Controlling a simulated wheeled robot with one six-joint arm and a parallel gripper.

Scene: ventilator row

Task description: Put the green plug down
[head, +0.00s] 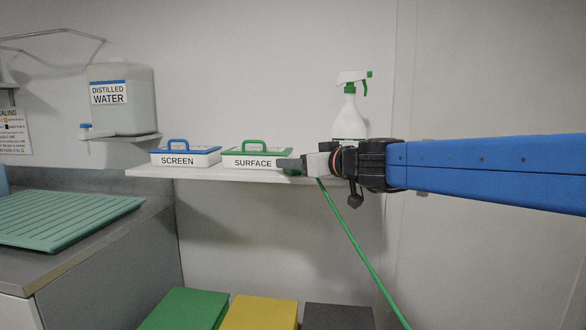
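My gripper (288,163) reaches in from the right at the height of the wall shelf (225,173), its fingers pointing left in front of the shelf's right part. A small green piece, the green plug (293,171), shows at the lower side of the fingers, and they appear shut on it. Most of the plug is hidden by the fingers. Its green cable (350,237) runs from just under the gripper down to the lower right, out of view. I cannot tell whether the plug touches the shelf.
A blue-handled SCREEN box (184,159) and a green-handled SURFACE box (252,160) stand on the shelf, left of the gripper. A spray bottle (349,120) stands behind my wrist. Green (186,310), yellow (260,313) and dark (338,317) blocks are below. The shelf's left end is bare.

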